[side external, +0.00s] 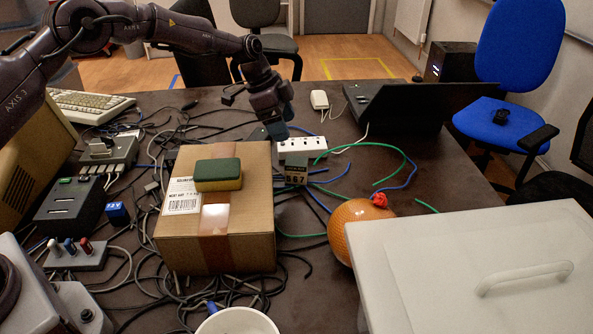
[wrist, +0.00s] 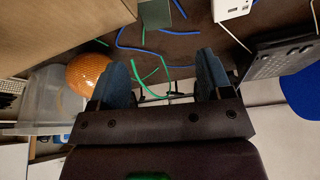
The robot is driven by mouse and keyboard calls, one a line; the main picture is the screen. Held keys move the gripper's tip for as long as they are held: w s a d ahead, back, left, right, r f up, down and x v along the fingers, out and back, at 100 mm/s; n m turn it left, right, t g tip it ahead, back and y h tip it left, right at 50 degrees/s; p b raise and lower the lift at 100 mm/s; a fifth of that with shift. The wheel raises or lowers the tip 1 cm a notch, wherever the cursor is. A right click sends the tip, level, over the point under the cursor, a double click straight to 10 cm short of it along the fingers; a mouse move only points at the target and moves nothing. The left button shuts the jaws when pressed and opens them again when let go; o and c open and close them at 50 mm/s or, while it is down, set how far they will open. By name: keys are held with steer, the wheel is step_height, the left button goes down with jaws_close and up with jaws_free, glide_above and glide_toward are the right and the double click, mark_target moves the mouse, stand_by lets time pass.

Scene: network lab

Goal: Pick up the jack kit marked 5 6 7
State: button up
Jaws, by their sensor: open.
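The jack kit marked 567 (side external: 297,177) is a small grey-green block standing on the dark table, right of the cardboard box and in front of the white power strip. A dark green block at the top edge of the wrist view (wrist: 176,14) looks like the same kit, partly cut off. My gripper (side external: 279,137) points down with blue-grey fingers, above and behind the kit, apart from it. In the wrist view my gripper (wrist: 160,76) has its two fingers spread with nothing between them.
A cardboard box (side external: 222,252) with a green-yellow sponge (side external: 218,175) on top stands left of the kit. Loose green and blue cables lie nearby.

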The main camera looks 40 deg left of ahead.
mark_target(300, 161)
steer(key=x, duration=1.2)
steer(key=shift+s+f, duration=0.2)
steer(key=c, duration=1.1)
